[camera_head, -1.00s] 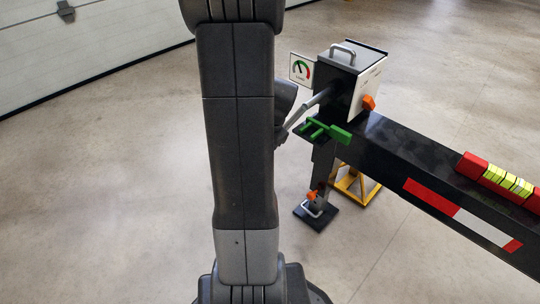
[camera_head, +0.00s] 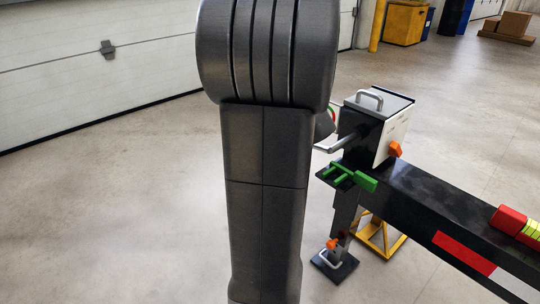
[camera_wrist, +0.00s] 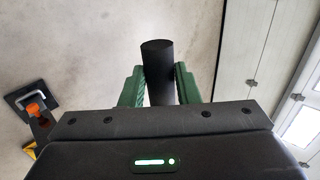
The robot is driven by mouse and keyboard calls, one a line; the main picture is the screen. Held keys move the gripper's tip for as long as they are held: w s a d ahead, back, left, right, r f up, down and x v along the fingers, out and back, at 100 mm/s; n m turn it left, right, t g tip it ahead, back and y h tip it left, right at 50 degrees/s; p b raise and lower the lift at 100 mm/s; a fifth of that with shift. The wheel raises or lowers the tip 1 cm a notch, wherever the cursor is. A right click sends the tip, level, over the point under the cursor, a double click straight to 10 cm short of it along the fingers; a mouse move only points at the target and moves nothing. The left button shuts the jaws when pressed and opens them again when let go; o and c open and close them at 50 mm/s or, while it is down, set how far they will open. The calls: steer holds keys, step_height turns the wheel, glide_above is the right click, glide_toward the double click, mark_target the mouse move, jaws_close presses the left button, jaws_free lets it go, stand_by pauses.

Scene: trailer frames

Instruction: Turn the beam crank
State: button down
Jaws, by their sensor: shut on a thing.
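The beam crank (camera_head: 336,145) shows as a grey metal arm on the left side of the box on the beam's end. Its outer end is hidden behind my arm in the head view. In the wrist view my gripper (camera_wrist: 160,88) has green fingers shut on the crank's black cylindrical handle (camera_wrist: 158,62). The handle's end sticks out past the fingertips. My gripper is hidden behind my own arm in the head view.
The box (camera_head: 377,130) tops a black beam (camera_head: 430,205) with a red and white stripe. Green brackets (camera_head: 350,176) sit below the crank. A jack foot (camera_head: 334,265) and yellow stand (camera_head: 377,236) are underneath. Floor at left is clear.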

steer(key=shift+r+p, duration=0.45)
steer(key=shift+r, duration=0.7)
steer(key=c, duration=1.1)
jaws_free()
steer(key=shift+s+r, duration=0.1)
steer(key=p+v, duration=0.4)
steer(key=v, duration=0.9)
steer(key=shift+d+r, duration=0.2)
steer(key=shift+s, duration=0.15)
